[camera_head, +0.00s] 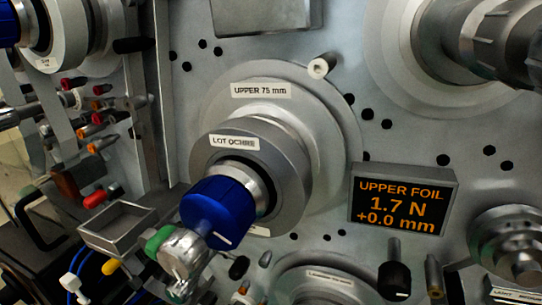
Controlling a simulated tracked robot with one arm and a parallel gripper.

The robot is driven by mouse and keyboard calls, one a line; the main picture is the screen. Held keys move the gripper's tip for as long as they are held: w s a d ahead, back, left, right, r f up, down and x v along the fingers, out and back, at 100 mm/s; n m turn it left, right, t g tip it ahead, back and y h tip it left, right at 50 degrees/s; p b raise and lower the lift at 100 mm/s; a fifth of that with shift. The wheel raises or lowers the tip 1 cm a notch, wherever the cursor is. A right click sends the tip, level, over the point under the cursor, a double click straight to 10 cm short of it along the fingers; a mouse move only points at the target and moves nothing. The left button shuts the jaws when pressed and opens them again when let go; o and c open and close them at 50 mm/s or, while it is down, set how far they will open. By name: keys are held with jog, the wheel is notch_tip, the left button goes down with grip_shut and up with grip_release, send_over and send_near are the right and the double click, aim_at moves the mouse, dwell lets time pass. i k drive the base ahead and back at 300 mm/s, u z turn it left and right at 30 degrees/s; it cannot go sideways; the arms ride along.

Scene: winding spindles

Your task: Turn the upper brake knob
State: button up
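The upper spindle carries a grey flanged roll (290,165) labelled "UPPER 75 mm" and "LOT OCHRE". A ribbed blue knob (215,210) with a white line sits on the spindle's front end, facing the camera. A black knob (396,279) with a white mark stands on the panel below the display. No readable label says which of these knobs is the brake. The display (403,205) reads "UPPER FOIL 1.7 N +0.0 mm". I cannot make out my gripper in this view.
A round metal fitting (182,250) and a green cap (157,241) sit close below the blue knob. A metal tray (116,228) and coloured plugs crowd the left. Another spindle (460,50) juts out at upper right. A lower disc (325,286) shows at the bottom.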

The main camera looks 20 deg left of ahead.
aim_at(182, 254)
jog(key=k, duration=1.45)
jog(key=u, duration=1.1)
jog(key=i, duration=1)
jog(key=z, duration=0.05)
